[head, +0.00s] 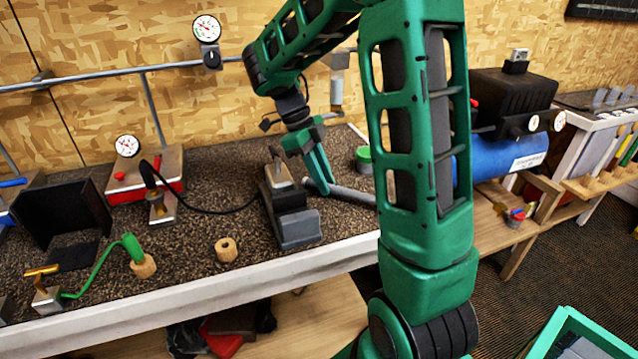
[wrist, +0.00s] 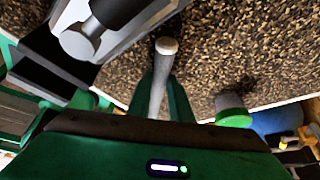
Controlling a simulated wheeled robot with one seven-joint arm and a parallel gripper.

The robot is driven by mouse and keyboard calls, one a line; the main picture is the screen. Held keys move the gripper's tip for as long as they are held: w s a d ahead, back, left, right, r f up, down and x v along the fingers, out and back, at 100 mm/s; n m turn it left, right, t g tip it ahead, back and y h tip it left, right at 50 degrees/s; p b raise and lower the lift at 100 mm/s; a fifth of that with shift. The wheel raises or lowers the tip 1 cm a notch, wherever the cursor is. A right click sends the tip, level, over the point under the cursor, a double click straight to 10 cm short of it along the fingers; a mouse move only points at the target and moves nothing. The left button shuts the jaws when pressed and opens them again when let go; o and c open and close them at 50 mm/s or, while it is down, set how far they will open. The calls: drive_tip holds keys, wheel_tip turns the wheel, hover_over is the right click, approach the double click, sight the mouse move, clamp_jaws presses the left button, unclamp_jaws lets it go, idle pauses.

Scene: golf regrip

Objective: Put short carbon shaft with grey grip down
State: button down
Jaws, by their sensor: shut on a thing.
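The short shaft with the grey grip (head: 352,195) shows in the head view as a grey rod, running right from my gripper's fingertips until my own arm hides the rest. In the wrist view its pale rounded end (wrist: 166,46) points away from my gripper, and the rod passes between the fingers. My gripper (head: 324,188) is shut on it, low over the speckled bench top (head: 205,195). It also shows in the wrist view (wrist: 160,98). I cannot tell whether the rod touches the bench. The carbon part is not clearly seen.
A grey vise (head: 292,215) stands just left of my gripper. A green-lidded pot (head: 363,157) stands behind the rod. A wooden ring (head: 226,249) and a red gauge box (head: 150,175) are further left. The bench between ring and gauge box is mostly clear, crossed by a black hose.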

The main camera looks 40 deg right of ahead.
drive_tip(key=shift+f, duration=0.5)
drive_tip(key=c, duration=1.6)
unclamp_jaws()
drive_tip(key=v, duration=1.2)
drive_tip(key=shift+s, duration=0.15)
